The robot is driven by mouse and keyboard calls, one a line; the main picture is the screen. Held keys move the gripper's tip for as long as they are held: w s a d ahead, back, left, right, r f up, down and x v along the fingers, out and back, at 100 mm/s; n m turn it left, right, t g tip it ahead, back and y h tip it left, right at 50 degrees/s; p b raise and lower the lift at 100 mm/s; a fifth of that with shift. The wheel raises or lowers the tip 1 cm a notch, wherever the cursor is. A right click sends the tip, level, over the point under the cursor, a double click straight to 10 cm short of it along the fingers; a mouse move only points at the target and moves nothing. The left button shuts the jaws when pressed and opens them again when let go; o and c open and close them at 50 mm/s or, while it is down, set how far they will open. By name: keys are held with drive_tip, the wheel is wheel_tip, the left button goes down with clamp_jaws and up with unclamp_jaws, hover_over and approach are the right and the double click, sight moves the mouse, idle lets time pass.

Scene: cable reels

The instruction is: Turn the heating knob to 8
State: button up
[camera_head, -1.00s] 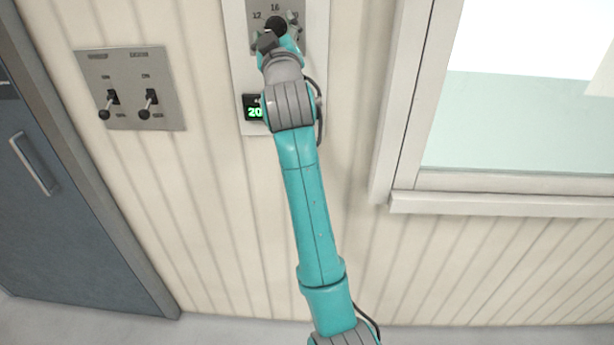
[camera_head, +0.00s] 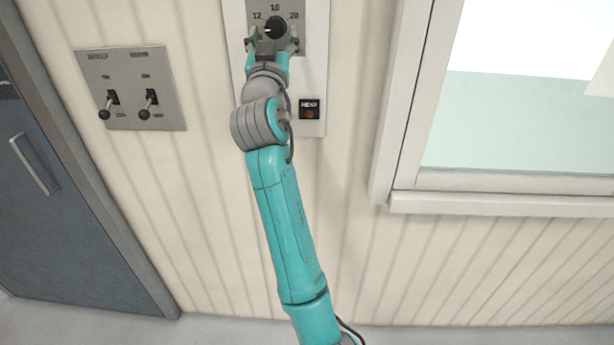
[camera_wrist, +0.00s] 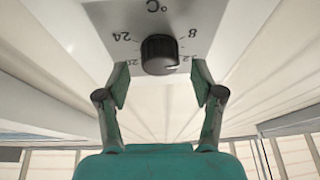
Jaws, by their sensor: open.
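The heating knob (camera_head: 277,27) is black and round, on a grey dial plate (camera_head: 256,6) marked 12, 16 and 20 in the head view. The knob (camera_wrist: 159,54) also shows in the wrist view, where the numbers appear upside down. Its white mark points toward the 12 side; the exact setting is unclear. The 8 (camera_wrist: 192,34) is printed on the plate in the wrist view. My gripper (camera_wrist: 160,84) is open, its fingers apart on either side just short of the knob, holding nothing. My gripper (camera_head: 272,43) hides the lower dial in the head view.
A plate with two toggle switches (camera_head: 146,100) is to the left. A blue-grey door (camera_head: 60,210) is at far left, and a window sill (camera_head: 500,203) juts out at right.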

drive_tip(key=v, duration=0.9)
drive_tip(key=s+d+f+n+g+y, duration=0.1)
drive_tip(key=s+d+f, duration=0.1)
drive_tip(key=f, duration=0.8)
drive_tip(key=s+d+f+n+y, duration=0.1)
drive_tip(key=d+f, duration=0.4)
drive_tip(key=f, duration=0.6)
drive_tip(key=shift+s+f+n+g, duration=0.15)
drive_tip(key=shift+s+n+g, duration=0.15)
drive_tip(key=shift+s+g, duration=0.15)
